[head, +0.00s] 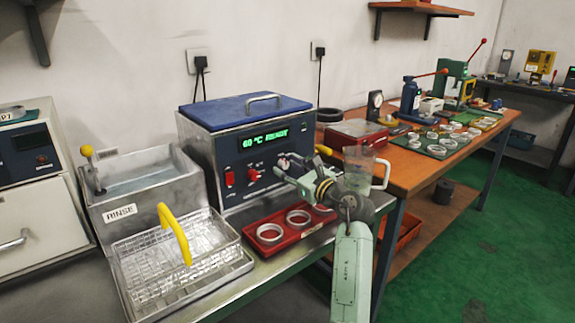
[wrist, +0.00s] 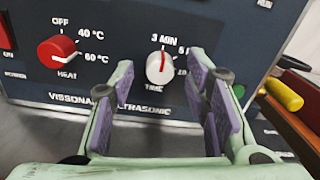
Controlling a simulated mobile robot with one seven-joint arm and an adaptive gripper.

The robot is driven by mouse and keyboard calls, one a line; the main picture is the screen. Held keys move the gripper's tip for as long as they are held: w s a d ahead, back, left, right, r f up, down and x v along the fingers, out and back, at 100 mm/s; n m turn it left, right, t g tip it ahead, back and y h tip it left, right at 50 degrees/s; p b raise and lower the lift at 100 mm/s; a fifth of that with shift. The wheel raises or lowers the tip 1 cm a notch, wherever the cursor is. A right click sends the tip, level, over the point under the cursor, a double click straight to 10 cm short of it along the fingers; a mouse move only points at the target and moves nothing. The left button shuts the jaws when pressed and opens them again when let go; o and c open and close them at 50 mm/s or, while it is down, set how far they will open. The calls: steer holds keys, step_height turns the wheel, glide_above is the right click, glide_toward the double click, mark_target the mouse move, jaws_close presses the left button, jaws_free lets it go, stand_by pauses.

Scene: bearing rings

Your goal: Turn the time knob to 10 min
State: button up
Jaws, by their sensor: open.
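The time knob (wrist: 159,69) is a white dial with a red pointer line on the blue panel of the ultrasonic cleaner (head: 212,155). In the wrist view its line points nearly straight up, towards the 3 MIN mark. Marks for 5 and 10 sit to its right, partly hidden by a finger. My gripper (wrist: 160,82) is open, its purple-padded fingers on either side of the knob in the picture; I see no contact. In the head view my gripper (head: 284,170) is at the panel's right side and hides most of the knob.
The red heat knob (wrist: 57,51) sits left of the time knob, pointing towards 60 °C. The green display (head: 265,137) reads 60 °C. A red tray (head: 262,246) with metal rings lies below the panel. A wire basket (head: 150,262) and rinse tank (head: 160,170) stand left.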

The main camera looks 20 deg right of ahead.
steer(key=shift+w+a, duration=0.15)
steer(key=shift+w, duration=0.35)
steer(key=shift+c, duration=0.2)
jaws_close()
